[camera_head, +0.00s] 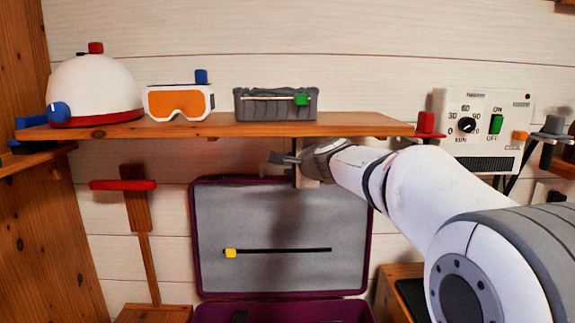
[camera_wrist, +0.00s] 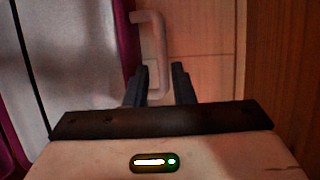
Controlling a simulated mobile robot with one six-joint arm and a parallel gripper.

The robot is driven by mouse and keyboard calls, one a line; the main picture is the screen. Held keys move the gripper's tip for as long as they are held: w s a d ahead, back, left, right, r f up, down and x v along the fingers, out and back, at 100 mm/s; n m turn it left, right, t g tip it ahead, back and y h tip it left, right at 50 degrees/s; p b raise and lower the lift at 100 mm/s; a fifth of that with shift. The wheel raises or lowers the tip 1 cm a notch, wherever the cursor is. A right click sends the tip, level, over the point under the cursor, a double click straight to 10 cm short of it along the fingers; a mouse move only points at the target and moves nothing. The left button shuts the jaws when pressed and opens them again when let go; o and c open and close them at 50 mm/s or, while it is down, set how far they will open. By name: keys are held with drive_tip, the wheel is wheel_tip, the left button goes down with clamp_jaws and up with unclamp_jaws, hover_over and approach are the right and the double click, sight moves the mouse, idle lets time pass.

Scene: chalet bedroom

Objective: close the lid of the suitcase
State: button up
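The suitcase stands open below the shelf, its purple-rimmed lid (camera_head: 280,220) upright against the wall with the grey lining facing me. Part of the suitcase base (camera_head: 280,313) shows at the bottom edge. My gripper (camera_head: 283,158) is just under the shelf, by the lid's top edge. In the wrist view, the lid's grey lining (camera_wrist: 70,55) and purple rim are at left. A pale U-shaped handle (camera_wrist: 153,40) sticks out beside the rim. My gripper (camera_wrist: 160,85) has its dark fingers apart, with the handle's near end between them. I cannot tell whether they touch it.
The wooden shelf (camera_head: 210,128) is close above my gripper, holding a helmet (camera_head: 95,88), goggles (camera_head: 180,102) and a grey box (camera_head: 275,104). A control panel (camera_head: 483,125) is on the wall at right. A yellow-knobbed slider (camera_head: 285,250) is on the lining.

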drive_tip(key=x, duration=0.7)
drive_tip(key=shift+w+d, duration=0.1)
drive_tip(key=shift+w, duration=0.15)
clamp_jaws()
